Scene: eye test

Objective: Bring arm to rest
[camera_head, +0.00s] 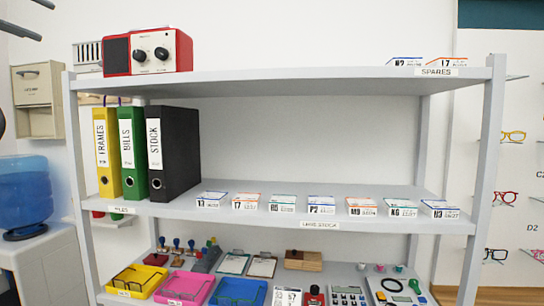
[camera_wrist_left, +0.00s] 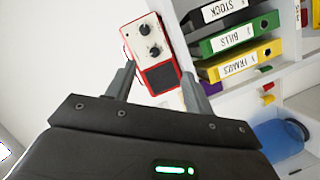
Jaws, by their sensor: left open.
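My left gripper (camera_head: 46,22) shows at the top left corner of the head view, where only its two grey fingers come into the picture. The fingers are apart with nothing between them. In the left wrist view the open fingers (camera_wrist_left: 158,74) point toward a red radio (camera_wrist_left: 150,40) with two black knobs, which lies beyond them. In the head view this radio (camera_head: 182,52) stands on the top shelf at the left, to the right of and apart from the gripper. My right gripper does not show in either view.
A grey shelf unit (camera_head: 300,82) fills the middle. Its middle shelf holds yellow, green and black binders (camera_head: 175,150) and a row of small boxes (camera_head: 321,204). Trays (camera_head: 184,287) and small tools stand below. A blue water bottle (camera_head: 25,190) stands at left.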

